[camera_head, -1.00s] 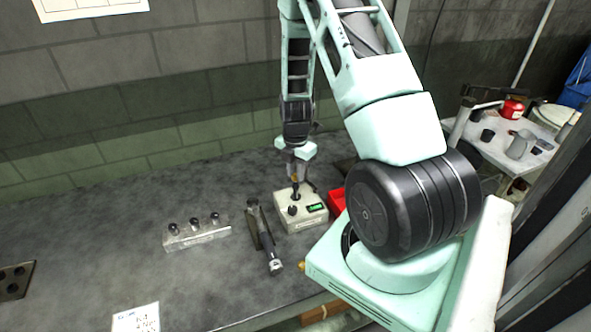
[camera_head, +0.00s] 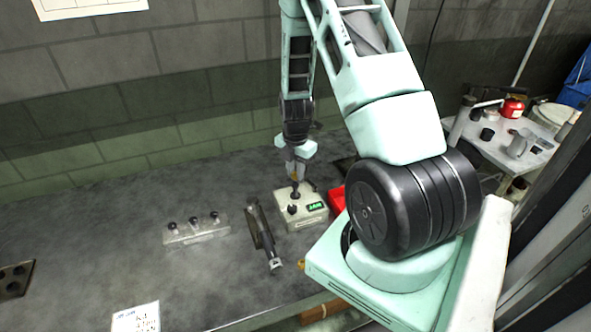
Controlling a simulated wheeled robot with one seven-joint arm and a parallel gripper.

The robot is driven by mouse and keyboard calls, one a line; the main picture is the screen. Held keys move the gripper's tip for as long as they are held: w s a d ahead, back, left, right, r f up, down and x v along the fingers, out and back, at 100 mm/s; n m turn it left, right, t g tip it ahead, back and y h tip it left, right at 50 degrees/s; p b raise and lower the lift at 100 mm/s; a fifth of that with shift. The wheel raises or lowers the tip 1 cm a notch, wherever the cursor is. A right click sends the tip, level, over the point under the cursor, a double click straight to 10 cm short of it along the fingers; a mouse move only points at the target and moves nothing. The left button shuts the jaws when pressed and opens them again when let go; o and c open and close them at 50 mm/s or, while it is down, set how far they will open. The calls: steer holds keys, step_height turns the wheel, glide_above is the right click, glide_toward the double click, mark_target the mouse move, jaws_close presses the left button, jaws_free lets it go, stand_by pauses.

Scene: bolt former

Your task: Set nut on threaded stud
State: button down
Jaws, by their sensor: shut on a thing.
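My gripper (camera_head: 294,174) points down over the pale box (camera_head: 312,220) on the bench. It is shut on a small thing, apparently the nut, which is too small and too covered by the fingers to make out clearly. A dark upright post (camera_head: 295,194) stands on the box just below the fingertips; it may be the threaded stud. I cannot tell whether the held thing touches it. The box also has a dark knob (camera_head: 292,210) and a lit green display (camera_head: 315,206).
A pale rack (camera_head: 197,237) with three dark-topped pieces stands to the left. A dark long tool (camera_head: 265,238) lies between rack and box. A red bin (camera_head: 337,198) is right of the box. A white paper (camera_head: 136,318) lies at the front. The bench's left side is mostly clear.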

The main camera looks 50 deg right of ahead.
steer(key=shift+f+b, duration=1.15)
steer(key=shift+f, duration=0.25)
stand_by(0.5)
steer(key=c, duration=1.2)
jaws_free()
step_height(320, 180, up, 18)
steer(key=b, duration=0.3)
steer(key=shift+f, duration=0.25)
